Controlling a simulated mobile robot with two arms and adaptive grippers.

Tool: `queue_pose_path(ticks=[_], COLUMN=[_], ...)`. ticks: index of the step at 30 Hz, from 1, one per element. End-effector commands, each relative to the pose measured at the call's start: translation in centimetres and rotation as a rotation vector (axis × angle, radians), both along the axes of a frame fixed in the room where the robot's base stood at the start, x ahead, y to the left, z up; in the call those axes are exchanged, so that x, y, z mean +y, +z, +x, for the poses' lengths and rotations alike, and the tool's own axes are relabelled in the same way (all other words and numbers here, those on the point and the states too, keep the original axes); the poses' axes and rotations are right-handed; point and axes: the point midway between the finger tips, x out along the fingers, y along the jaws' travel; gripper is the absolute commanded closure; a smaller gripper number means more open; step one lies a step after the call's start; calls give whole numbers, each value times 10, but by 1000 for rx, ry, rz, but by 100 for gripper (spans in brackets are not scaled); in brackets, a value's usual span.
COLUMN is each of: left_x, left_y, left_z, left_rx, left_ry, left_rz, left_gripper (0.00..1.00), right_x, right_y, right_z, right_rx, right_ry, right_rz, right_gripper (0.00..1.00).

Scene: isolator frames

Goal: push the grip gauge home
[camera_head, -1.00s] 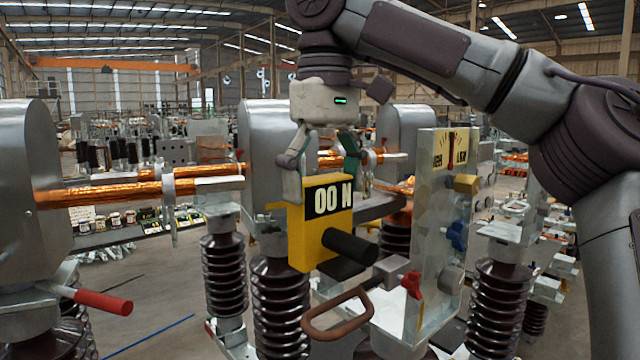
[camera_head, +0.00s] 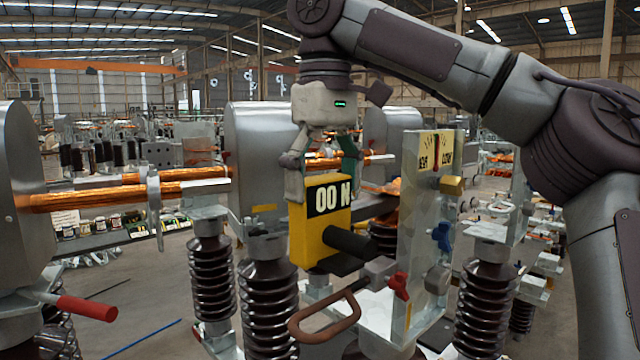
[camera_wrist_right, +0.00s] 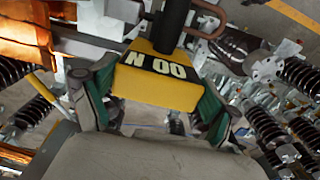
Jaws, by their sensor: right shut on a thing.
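The grip gauge (camera_head: 318,246) is a yellow block with a black panel reading "00 N" and a black cylinder sticking out of its front. My right gripper (camera_head: 328,180) comes down on it from above and is shut on its upper part. In the right wrist view the gauge (camera_wrist_right: 160,88) sits between the two green-padded fingers of the gripper (camera_wrist_right: 155,112). The gauge hangs in front of a grey metal housing, left of the upright metal plate. Whether it touches the contact behind it is hidden. My left gripper is not in view.
The upright metal plate (camera_head: 430,215) carries a dial, a red knob (camera_head: 399,286) and a blue knob. A brown loop handle (camera_head: 322,318) is below the gauge. A red-handled lever (camera_head: 86,308) is at left. Ribbed insulators (camera_head: 268,300) and copper bars (camera_head: 110,195) crowd the area.

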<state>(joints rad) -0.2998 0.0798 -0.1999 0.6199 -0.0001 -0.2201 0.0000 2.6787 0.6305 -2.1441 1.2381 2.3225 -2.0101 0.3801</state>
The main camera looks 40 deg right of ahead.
Motion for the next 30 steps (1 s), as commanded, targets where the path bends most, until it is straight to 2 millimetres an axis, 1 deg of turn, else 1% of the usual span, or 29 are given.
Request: queue_pose_path(ticks=[30], left_x=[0], left_y=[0], left_z=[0], left_rx=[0], left_ry=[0], left_rz=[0], left_gripper=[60], right_x=[-25], right_y=[2], right_z=[3], right_rx=[-4], right_ry=[-1], right_rz=[0], right_gripper=[82])
